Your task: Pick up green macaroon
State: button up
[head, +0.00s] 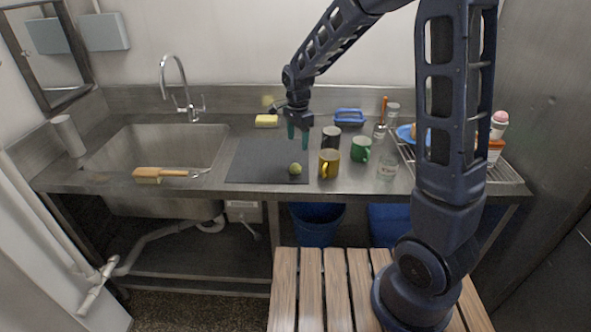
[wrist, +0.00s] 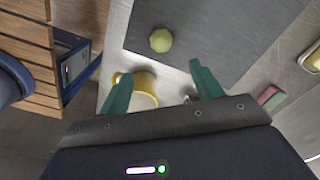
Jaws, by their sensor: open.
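The green macaroon (head: 295,169) is a small round yellow-green thing on the front right corner of the dark mat (head: 255,160). It also shows in the wrist view (wrist: 161,40), near the mat's edge and beyond my fingertips. My gripper (head: 298,137) has teal fingers pointing down and hangs above the mat's right side, behind the macaroon. In the wrist view my gripper (wrist: 160,75) is open, its two fingers wide apart with nothing held between them. The macaroon is apart from both fingers.
A yellow mug (head: 328,165) stands just right of the macaroon, with a dark cup (head: 331,138) behind it. A green mug (head: 360,150) and a clear glass (head: 387,166) stand further right. A yellow sponge (head: 267,121) lies behind the mat. The sink (head: 165,150) is left. The mat's middle is clear.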

aim_at(296, 168)
jog(key=shift+a+f, duration=0.2)
jog(key=shift+f, duration=2.7)
jog(key=shift+a+f, duration=0.15)
jog(key=shift+f, duration=2.7)
jog(key=c, duration=0.8)
